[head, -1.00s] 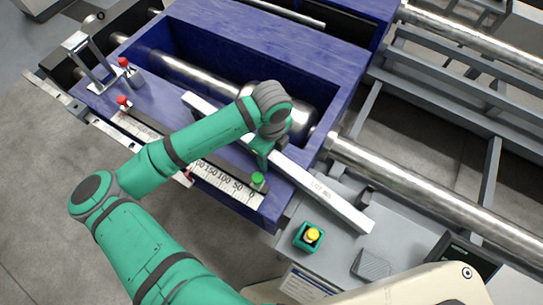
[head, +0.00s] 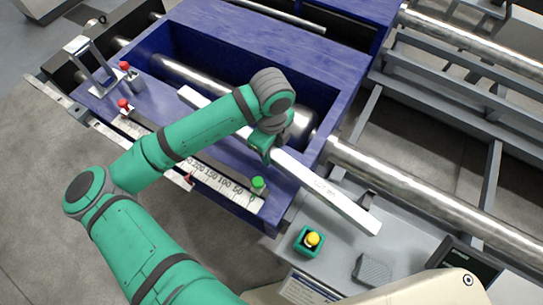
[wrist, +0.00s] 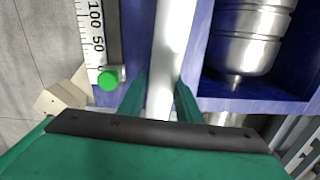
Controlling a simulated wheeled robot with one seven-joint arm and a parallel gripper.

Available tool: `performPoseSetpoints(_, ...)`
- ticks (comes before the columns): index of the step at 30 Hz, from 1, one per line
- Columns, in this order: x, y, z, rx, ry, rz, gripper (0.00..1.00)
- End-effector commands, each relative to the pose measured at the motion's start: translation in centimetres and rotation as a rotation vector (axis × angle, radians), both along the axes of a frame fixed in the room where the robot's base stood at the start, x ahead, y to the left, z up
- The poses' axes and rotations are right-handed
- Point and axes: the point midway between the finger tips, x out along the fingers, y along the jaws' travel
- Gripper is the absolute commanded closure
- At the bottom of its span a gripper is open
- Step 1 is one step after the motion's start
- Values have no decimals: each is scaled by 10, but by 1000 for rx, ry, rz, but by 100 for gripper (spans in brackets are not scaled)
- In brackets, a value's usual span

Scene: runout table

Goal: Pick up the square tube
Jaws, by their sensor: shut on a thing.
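The square tube (head: 325,191), long, pale and metallic with small print on it, runs diagonally from the blue housing (head: 228,62) out past its right end. My gripper (head: 261,152) is shut on the tube near its middle, with my wrist hiding part of it in the head view. In the wrist view the tube (wrist: 170,45) runs lengthwise between the two green fingers of my gripper (wrist: 161,100). The tube seems to be slightly above the blue top; the gap is hard to judge.
A scale (head: 217,181) with a green knob (head: 258,183) lies along the housing's front edge. Red knobs (head: 124,104) and a metal bracket (head: 88,62) are at the left. A yellow button (head: 313,239) is on the grey panel. A steel roller (head: 205,80) lies in the open trough.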

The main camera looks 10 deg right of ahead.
Motion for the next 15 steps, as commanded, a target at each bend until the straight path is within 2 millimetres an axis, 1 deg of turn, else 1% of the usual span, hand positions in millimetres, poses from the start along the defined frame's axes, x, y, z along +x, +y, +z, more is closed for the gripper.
performPoseSetpoints(1, 1, -1, 14, -1, -6, -3, 100)
performPoseSetpoints(15, 1, -1, 140, -1, -6, -2, 100)
